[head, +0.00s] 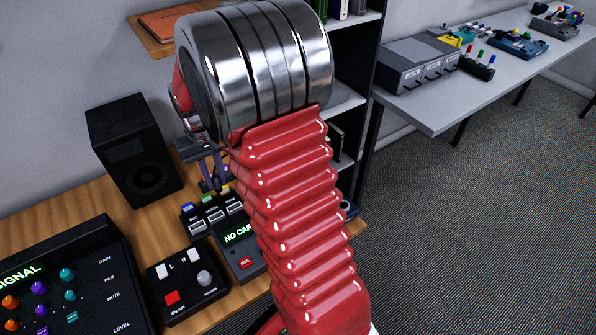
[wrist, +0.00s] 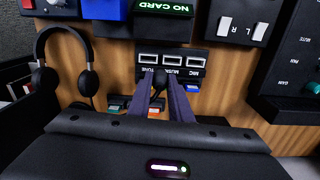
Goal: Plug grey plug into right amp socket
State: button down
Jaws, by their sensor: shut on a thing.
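My gripper (head: 213,174) reaches down over the wooden desk, with its two purple fingers near a black block of three labelled slots (head: 213,213). In the wrist view my fingers (wrist: 161,88) are closed around a small dark thing (wrist: 160,79) at the near edge of that block. The fingers hide most of it, and I cannot tell whether it is the grey plug or whether it touches the block. The slots read MIC, MUSIC and TONE in the wrist view. I cannot make out a right amp socket in either view.
Coloured tabs, including a blue one (wrist: 192,88), lie beside the fingers. A NO CARD display unit (head: 240,240), an L/R switch box (head: 187,284), a mixer (head: 75,275) and a speaker (head: 134,150) crowd the desk. A grey table (head: 450,112) stands behind right.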

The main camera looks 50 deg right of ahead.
jog(key=w+a+n, duration=0.1)
jog(key=w+a, duration=0.2)
jog(key=a, duration=0.3)
jog(key=w+a+n, duration=0.2)
jog(key=a, duration=0.5)
jog(key=shift+w+f, duration=0.4)
